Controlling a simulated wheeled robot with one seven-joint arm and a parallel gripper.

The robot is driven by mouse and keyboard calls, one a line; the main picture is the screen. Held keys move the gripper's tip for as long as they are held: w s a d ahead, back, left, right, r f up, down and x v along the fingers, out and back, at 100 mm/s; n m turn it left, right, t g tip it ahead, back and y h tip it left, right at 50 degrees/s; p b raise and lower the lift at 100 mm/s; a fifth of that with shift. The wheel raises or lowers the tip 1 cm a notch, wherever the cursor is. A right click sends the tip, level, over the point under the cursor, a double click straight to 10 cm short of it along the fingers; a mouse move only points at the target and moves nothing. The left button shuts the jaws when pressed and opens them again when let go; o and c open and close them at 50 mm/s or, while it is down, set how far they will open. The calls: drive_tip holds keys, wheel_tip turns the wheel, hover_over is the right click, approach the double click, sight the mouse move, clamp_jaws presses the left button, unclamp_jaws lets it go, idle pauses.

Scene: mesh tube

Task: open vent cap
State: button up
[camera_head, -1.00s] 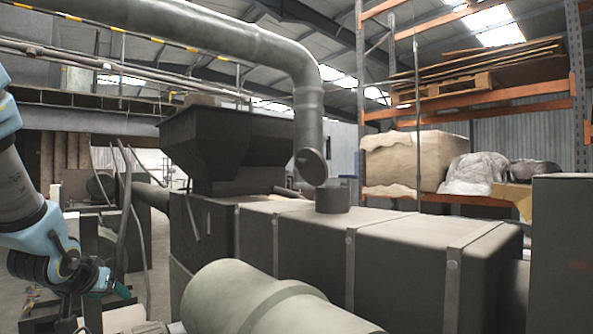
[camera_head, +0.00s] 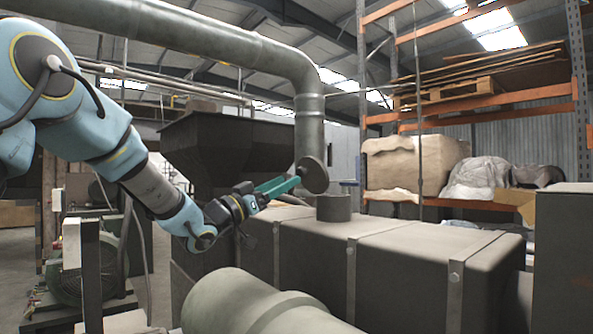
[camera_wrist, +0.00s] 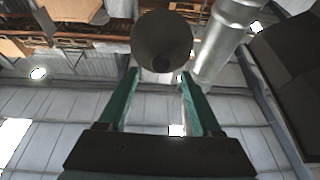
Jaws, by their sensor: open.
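The vent cap (camera_head: 314,176) is a dark round disc at the lower end of the large grey duct (camera_head: 309,110), tilted and above the short round stub (camera_head: 334,208) on the dark boxy housing. My gripper (camera_head: 296,183) has green fingers and reaches from the left up to the cap's edge. In the wrist view the fingers stand apart, with the round dark cap (camera_wrist: 162,35) just beyond and between the open fingertips (camera_wrist: 159,73). I cannot tell whether the fingers touch it.
The long dark housing (camera_head: 400,270) with metal straps lies below and right of the cap. A dark hopper (camera_head: 225,150) stands behind my arm. A thick pale pipe (camera_head: 235,300) is in the foreground. Orange shelving (camera_head: 480,110) with wrapped loads stands at the back right.

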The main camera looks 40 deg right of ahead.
sight(299, 173)
drive_tip(key=p+x, duration=0.1)
drive_tip(key=x, duration=0.4)
drive_tip(key=shift+p, duration=0.3)
clamp_jaws()
idle(1.1)
